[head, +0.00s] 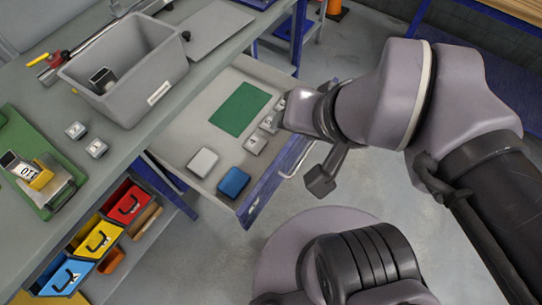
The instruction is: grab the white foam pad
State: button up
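The white foam pad (202,162) is a small pale block with rounded corners. It lies flat in the near left part of the open drawer (205,130), to the left of a blue pad (233,182) and apart from it. The end of my arm with my gripper (320,180) is over the drawer's right edge, to the right of the white pad and clear of it. A dark part of the gripper hangs down there. The fingertips are not clearly shown, so I cannot tell their opening.
A green sheet (240,108) and several small metal blocks (255,144) share the drawer. A grey bin (127,72) and a green board (40,170) stand on the bench. Red, yellow and blue bins (98,238) sit below. Space above the white pad is clear.

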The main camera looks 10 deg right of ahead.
aim_at(203, 163)
jog(key=i+l+u, duration=0.2)
jog(key=u, duration=0.3)
jog(key=i+l+u, duration=0.1)
jog(key=l+u, duration=0.15)
jog(key=u, duration=0.2)
